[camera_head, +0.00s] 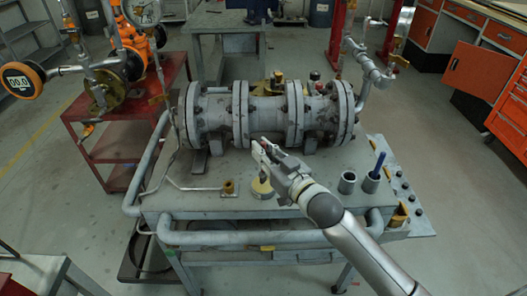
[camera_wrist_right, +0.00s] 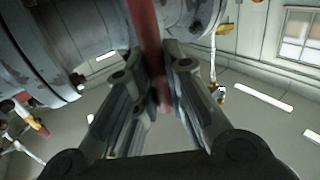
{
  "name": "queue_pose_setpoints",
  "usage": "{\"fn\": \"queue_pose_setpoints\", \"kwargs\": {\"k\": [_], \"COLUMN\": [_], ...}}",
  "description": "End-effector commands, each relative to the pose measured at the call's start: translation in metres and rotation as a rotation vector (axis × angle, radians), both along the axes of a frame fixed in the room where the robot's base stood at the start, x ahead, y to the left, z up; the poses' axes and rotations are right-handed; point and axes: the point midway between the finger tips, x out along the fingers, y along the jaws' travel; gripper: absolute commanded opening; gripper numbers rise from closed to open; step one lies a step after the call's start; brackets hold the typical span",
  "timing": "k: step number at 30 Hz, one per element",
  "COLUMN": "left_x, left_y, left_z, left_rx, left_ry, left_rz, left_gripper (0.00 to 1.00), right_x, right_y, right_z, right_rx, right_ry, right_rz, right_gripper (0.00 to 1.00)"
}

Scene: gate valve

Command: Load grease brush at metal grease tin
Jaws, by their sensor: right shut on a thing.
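My right gripper (camera_head: 264,150) reaches in from the lower right to just in front of the grey flanged valve body. In the right wrist view its fingers (camera_wrist_right: 158,95) are closed on a red rod-like handle (camera_wrist_right: 147,35), which I take to be the grease brush. The brush's bristles cannot be made out. A round tin with a yellowish top, likely the metal grease tin (camera_head: 261,190), stands on the bench below the gripper and is partly hidden by my right arm. Whether the brush touches the tin cannot be told. My left gripper is not in view.
The grey flanged valve body (camera_head: 268,115) lies across the back of the bench (camera_head: 200,205). A small brass fitting (camera_head: 229,187) sits left of the tin. Two grey cups (camera_head: 347,184) stand right of my arm, one holding a blue item (camera_head: 379,163). A red cart (camera_head: 125,140) stands left.

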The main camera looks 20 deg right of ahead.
Motion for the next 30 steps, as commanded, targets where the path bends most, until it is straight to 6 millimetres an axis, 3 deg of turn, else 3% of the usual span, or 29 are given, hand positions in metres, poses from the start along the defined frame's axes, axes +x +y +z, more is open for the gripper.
{"fn": "queue_pose_setpoints", "kwargs": {"k": [30], "left_x": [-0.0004], "left_y": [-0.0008], "left_z": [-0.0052], "left_rx": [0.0], "left_ry": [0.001], "left_rz": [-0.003], "left_gripper": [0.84], "right_x": [0.0], "right_y": [0.0], "right_z": [-0.0092], "right_rx": [0.0], "right_ry": [0.0], "right_rz": [0.0], "right_gripper": [0.0]}}
